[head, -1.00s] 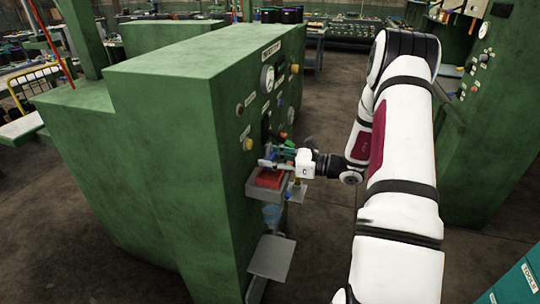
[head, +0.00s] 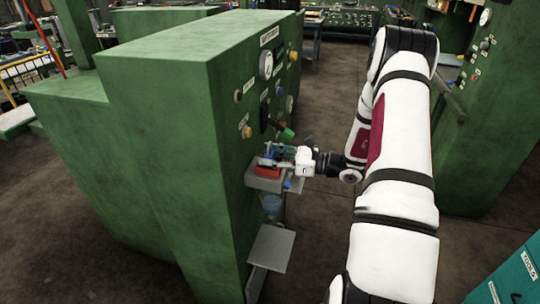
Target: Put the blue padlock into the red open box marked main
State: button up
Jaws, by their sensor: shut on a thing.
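My gripper (head: 284,161) is at the green machine's panel side, just above and beside the red box (head: 267,171). It is shut on a small bluish thing, which I take to be the blue padlock (head: 269,151); it is tiny and mostly hidden by the fingers. The red box sits on a small grey shelf (head: 262,184) fixed to the machine. The gripper covers part of the box, and its inside and any marking cannot be read.
The green machine (head: 170,130) stands left of my arm, with knobs, gauges and a green-handled lever (head: 285,132) just above the gripper.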

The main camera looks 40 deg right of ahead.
jog(key=shift+s+f, duration=0.15)
jog(key=shift+f, duration=0.45)
jog(key=o, duration=1.3)
jog(key=shift+s+d, duration=0.15)
jog(key=v, duration=0.7)
jog(key=r+v, duration=0.1)
jog(key=v, duration=0.3)
jog(key=shift+s, duration=0.1)
